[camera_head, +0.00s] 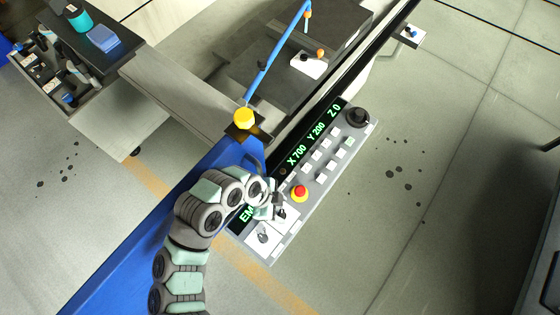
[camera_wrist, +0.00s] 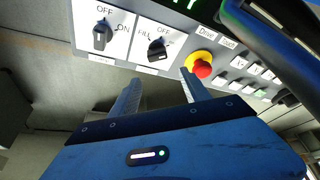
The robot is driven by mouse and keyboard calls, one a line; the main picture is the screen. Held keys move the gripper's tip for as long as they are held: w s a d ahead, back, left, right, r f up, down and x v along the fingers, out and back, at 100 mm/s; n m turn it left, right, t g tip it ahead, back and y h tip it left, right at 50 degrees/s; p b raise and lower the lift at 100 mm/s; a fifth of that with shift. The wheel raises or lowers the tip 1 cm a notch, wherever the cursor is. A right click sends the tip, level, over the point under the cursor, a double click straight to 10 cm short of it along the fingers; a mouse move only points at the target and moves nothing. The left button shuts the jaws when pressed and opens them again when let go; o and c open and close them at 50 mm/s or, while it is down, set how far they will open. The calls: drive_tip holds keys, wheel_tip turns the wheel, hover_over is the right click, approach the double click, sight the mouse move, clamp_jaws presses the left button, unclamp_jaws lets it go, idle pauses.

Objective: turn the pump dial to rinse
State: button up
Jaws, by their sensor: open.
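The control panel (camera_head: 318,160) shows in the head view, with two white dial plates at its lower left end. In the wrist view, one black dial (camera_wrist: 158,48) sits on a plate reading FILL and OFF; a third position is not readable. A second black dial (camera_wrist: 102,34), to its left, sits on a plate reading OFF and ON. The small labels below are too small to read, so RINSE is not visible. My gripper (camera_wrist: 161,76) is open and empty. Its fingertips are apart, just below the FILL dial in the picture, with the dial above the gap between them.
A red stop button on a yellow base (camera_wrist: 201,65) lies close to the right fingertip. It also shows in the head view (camera_head: 300,192). Rows of small buttons (camera_head: 322,155) and a round black knob (camera_head: 357,117) are further up the panel.

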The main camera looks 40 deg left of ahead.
sight(280, 214)
wheel_tip(280, 214, up, 14)
drive_tip(key=p, duration=0.1)
drive_tip(key=shift+p, duration=0.4)
